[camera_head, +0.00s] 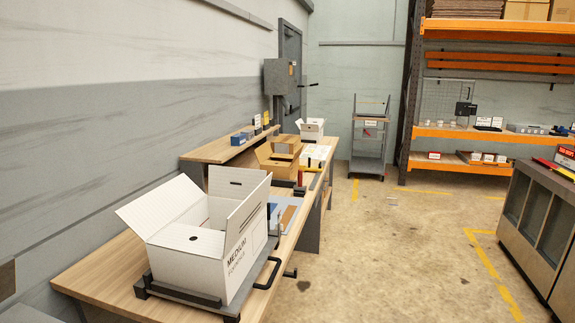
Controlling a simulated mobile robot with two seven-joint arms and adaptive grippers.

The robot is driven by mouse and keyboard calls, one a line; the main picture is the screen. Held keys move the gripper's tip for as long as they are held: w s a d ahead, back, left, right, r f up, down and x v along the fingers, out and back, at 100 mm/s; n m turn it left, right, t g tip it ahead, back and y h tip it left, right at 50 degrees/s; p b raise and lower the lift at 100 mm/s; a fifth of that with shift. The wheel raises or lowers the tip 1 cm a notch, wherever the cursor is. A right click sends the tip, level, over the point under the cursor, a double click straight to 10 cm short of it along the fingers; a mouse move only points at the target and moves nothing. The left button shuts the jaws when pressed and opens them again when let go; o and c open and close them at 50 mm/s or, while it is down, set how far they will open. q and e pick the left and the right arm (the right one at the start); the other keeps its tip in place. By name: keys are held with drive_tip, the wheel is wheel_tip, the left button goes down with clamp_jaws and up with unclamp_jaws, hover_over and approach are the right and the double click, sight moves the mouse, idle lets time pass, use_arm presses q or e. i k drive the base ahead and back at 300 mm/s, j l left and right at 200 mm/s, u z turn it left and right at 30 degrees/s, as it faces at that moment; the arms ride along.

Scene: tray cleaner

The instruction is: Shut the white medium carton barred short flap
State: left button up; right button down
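The white medium carton (190,265) stands on the workbench at the left front, held in a dark low frame (180,291). Its side wall is printed "MEDIUM". One long flap (160,204) leans open outward to the left, and the opposite long flap (248,217) stands up on the right. The far short flap (238,183) stands upright with a dark slot. The near short flap (192,239) lies folded inward over the opening and shows a dark hole. I cannot make out a bar mark on either short flap. Neither of my grippers is in view.
A brown carton (279,160) and a smaller white carton (311,130) stand farther along the bench (110,264). A black handle (268,275) juts out from the frame's right side. The floor (400,260) to the right is clear; a grey cabinet (540,215) stands at far right.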

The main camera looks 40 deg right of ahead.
sight(225, 182)
drive_tip(key=i+l+z, duration=0.1)
drive_tip(key=l+z, duration=0.25)
drive_tip(key=i+l+z, duration=0.15)
drive_tip(key=z, duration=0.15)
drive_tip(key=i+l, duration=0.15)
drive_tip(key=l, duration=0.25)
drive_tip(key=i+l, duration=0.1)
drive_tip(key=l, duration=0.3)
drive_tip(key=i+l+u, duration=0.1)
drive_tip(key=l, duration=0.35)
drive_tip(key=i+l, duration=0.2)
drive_tip(key=l, duration=0.2)
drive_tip(key=i+l+u, duration=0.1)
drive_tip(key=l, duration=0.3)
